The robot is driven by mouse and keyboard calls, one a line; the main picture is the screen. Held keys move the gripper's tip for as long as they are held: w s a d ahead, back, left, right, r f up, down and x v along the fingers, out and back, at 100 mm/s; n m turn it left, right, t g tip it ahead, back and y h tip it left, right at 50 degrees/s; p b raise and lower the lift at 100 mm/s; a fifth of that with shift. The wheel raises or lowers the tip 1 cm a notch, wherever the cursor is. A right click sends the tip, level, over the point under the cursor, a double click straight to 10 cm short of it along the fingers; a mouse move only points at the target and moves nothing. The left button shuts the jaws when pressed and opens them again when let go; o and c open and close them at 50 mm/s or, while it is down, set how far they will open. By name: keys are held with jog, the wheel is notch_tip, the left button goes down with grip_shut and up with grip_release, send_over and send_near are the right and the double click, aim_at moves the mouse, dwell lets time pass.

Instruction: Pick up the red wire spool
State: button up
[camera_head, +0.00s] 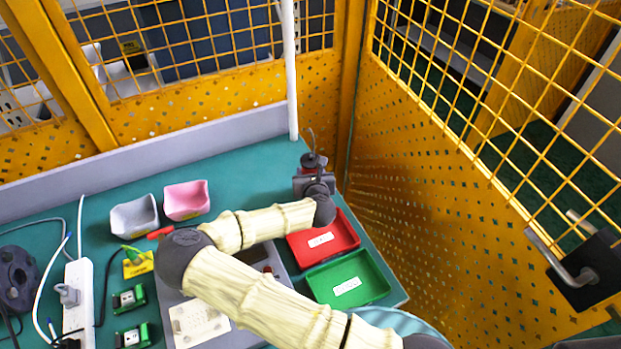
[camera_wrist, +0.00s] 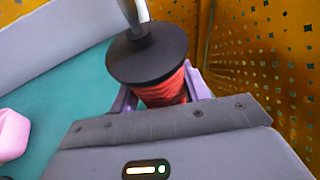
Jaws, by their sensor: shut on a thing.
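The red wire spool (camera_wrist: 163,91) is wound with red wire and has a dark round flange on top. In the wrist view it sits between the two purple fingers of my gripper (camera_wrist: 160,88), which are shut on it. In the head view the spool (camera_head: 313,160) shows at the far corner of the green table, just beyond my gripper (camera_head: 314,178). Its lower end is hidden by my gripper, so I cannot tell whether it touches the table.
Red (camera_head: 323,239) and green (camera_head: 348,280) trays lie at the table's right side. Pink (camera_head: 186,200) and grey (camera_head: 134,217) bins stand left of my arm. A white post (camera_head: 290,70) and yellow mesh fence (camera_head: 450,190) stand close behind and right of the spool.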

aim_at(311, 157)
notch_tip(311, 157, up, 7)
jog(key=shift+r, duration=0.1)
dwell(0.9)
